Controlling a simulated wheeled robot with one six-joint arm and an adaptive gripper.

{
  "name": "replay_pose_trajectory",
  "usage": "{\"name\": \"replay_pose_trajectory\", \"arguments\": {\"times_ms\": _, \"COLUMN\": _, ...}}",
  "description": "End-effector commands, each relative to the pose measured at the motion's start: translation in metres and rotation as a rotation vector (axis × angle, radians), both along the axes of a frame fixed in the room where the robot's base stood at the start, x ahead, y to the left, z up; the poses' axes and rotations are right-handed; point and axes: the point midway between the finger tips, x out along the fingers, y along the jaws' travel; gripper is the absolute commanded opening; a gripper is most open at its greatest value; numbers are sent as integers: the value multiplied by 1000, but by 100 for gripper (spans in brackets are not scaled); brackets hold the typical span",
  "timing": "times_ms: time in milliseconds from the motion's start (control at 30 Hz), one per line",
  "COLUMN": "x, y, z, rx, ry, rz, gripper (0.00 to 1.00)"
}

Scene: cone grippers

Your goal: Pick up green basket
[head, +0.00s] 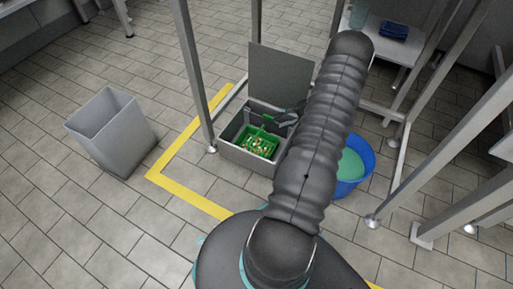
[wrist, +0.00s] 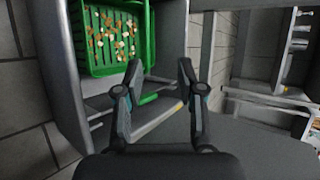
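A green basket (head: 262,141) with slatted sides sits inside an open grey box (head: 243,154). It holds many small tan and whitish pieces. In the wrist view, the basket (wrist: 97,68) is at the upper left, and a green bar, seemingly its handle (wrist: 149,98), shows between my fingers. My gripper (wrist: 160,66) is open, one finger each side of the view's middle. Whether the fingers touch the bar I cannot tell. In the head view, my gripper (head: 284,120) is at the box's upper right, partly hidden behind my arm.
The box's lid (head: 280,78) stands raised at the back. A blue bucket with green contents (head: 352,165) is right of the box. A grey bin (head: 110,130) stands left. Metal posts (head: 192,75) surround the box, and yellow tape (head: 185,195) marks the floor.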

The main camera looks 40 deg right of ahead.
Motion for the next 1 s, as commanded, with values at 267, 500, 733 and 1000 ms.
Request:
{"name": "replay_pose_trajectory", "arguments": {"times_ms": 267, "x": -4, "y": -4, "z": -30, "rx": 27, "ry": -23, "rz": -41, "gripper": 39}}
{"name": "replay_pose_trajectory", "arguments": {"times_ms": 500, "x": 20, "y": 25, "z": -53, "rx": 28, "ry": -21, "rz": -39, "gripper": 39}}
{"name": "replay_pose_trajectory", "arguments": {"times_ms": 733, "x": 36, "y": 42, "z": -66, "rx": 27, "ry": -22, "rz": -41, "gripper": 39}}
{"name": "replay_pose_trajectory", "arguments": {"times_ms": 1000, "x": 44, "y": 51, "z": -75, "rx": 27, "ry": -21, "rz": -40, "gripper": 39}}
